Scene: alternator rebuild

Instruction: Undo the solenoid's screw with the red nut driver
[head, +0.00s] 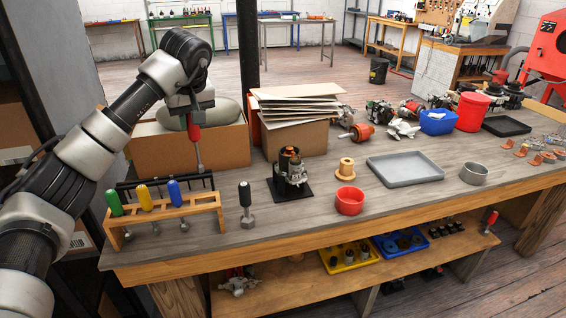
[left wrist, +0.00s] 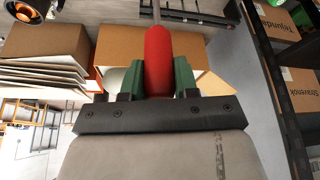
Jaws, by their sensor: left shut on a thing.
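My left gripper (head: 192,116) is shut on the red nut driver (head: 196,140), which hangs upright with its shaft pointing down, above the back of the wooden driver rack. In the left wrist view the red handle (left wrist: 157,62) sits between green finger pads (left wrist: 158,80). A dark, metallic assembly with an orange-brown top (head: 290,172) stands on a black base plate on the bench, to the right of the driver and apart from it. It appears to carry the solenoid; its screw is too small to make out. My right gripper is not in view.
The wooden rack (head: 170,212) holds green, yellow and blue drivers. A black-handled driver (head: 245,200) stands upright beside it. Cardboard boxes (head: 298,137) stand behind. A tan spool (head: 345,169), red bowl (head: 350,200) and grey tray (head: 405,168) lie to the right. The front bench edge is mostly clear.

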